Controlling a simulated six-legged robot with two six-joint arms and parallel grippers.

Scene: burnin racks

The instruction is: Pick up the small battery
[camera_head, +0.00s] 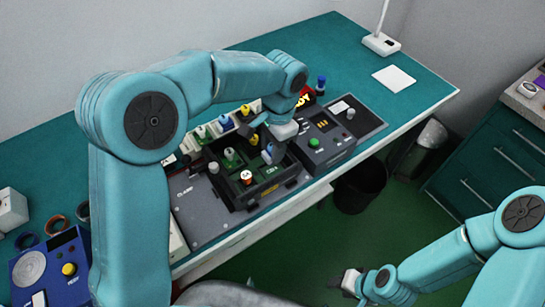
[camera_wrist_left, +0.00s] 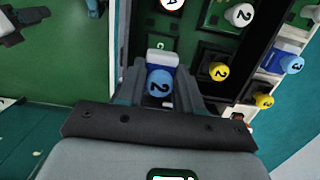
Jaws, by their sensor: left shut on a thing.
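My left gripper is shut on this battery. I cannot tell whether the battery still touches the tray. My right gripper (camera_head: 347,281) is low, away from the bench, and its jaw opening is unclear.
Other pieces with white and yellow ends (camera_wrist_left: 218,72) sit close beside the held one. A dark box with a green button (camera_head: 314,143) stands right of the tray. A blue device (camera_head: 50,268) is at the left. The far bench end has free room.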

